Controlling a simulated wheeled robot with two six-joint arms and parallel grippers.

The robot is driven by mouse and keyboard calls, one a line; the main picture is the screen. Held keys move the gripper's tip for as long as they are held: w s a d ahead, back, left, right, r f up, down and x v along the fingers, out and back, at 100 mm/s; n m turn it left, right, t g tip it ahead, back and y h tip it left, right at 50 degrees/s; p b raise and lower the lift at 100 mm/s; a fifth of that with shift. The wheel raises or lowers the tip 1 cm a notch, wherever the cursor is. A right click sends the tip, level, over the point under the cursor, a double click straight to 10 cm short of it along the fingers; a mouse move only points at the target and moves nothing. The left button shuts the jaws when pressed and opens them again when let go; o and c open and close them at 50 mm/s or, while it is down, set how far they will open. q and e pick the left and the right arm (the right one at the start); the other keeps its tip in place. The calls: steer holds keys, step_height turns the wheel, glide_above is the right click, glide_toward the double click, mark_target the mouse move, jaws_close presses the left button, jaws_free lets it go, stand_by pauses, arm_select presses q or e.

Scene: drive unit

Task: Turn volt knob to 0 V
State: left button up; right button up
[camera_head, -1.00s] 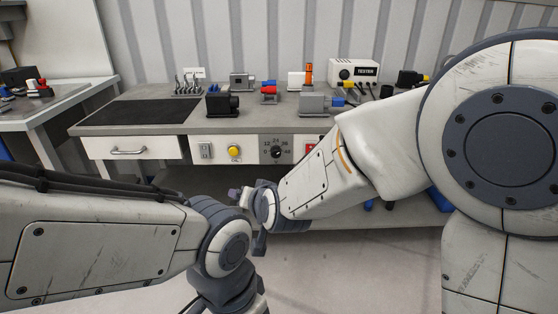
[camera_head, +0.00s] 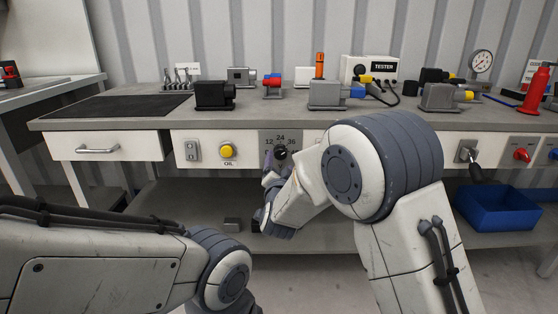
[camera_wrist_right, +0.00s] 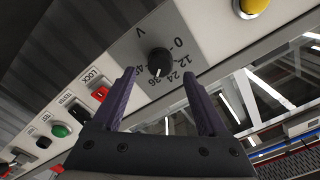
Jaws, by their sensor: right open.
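The volt knob (camera_head: 281,153) is a small black round knob on a grey plate (camera_head: 266,137) in the bench front. In the right wrist view the knob (camera_wrist_right: 158,62) stands out from the panel, with 0, 12, 24, 36 and 48 printed around it. A small pale mark shows on its lower edge; I cannot read its exact setting. My right gripper (camera_wrist_right: 158,72) is open, its two dark purple fingers on either side of the knob in the picture, with no contact visible. In the head view it (camera_head: 272,167) is partly hidden near the knob. My left gripper is out of view.
A yellow OIL button (camera_head: 227,151) sits left of the volt plate. In the wrist view, a red LOCK switch (camera_wrist_right: 100,93) and a green button (camera_wrist_right: 60,131) are on the same panel. A blue bin (camera_head: 495,208) is on the lower shelf at right.

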mark_target(280, 156)
steer(key=w+b, duration=0.1)
steer(key=w, duration=0.4)
steer(key=shift+w, duration=0.1)
jaws_close()
